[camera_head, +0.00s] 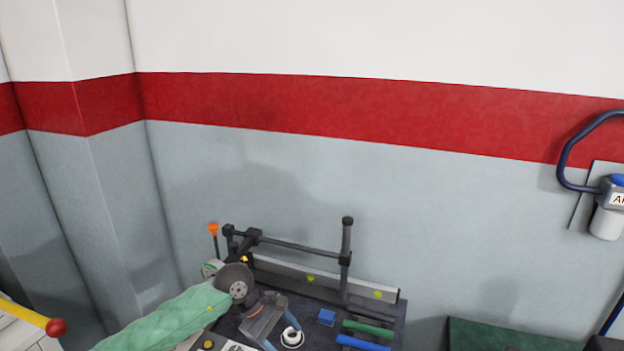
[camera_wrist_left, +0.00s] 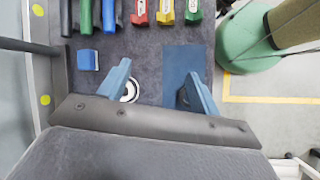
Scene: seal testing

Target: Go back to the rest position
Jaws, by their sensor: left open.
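My left gripper (camera_head: 281,332) is at the end of the green-sleeved arm at the bottom of the head view, over the dark work surface. In the left wrist view, my left gripper (camera_wrist_left: 157,74) shows two blue fingers spread apart with nothing between them. A white ring (camera_head: 291,339) lies on the surface by the fingers. It also shows in the left wrist view (camera_wrist_left: 131,90), partly hidden behind one finger. My right gripper is not in view.
A blue block (camera_head: 326,317) and green (camera_head: 368,328) and blue handles (camera_head: 363,343) lie right of the gripper. A dark frame (camera_head: 300,247) stands at the surface's back edge. Red (camera_wrist_left: 139,12) and yellow handles (camera_wrist_left: 166,12) show in the wrist view. A white dispenser (camera_head: 607,222) hangs on the wall.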

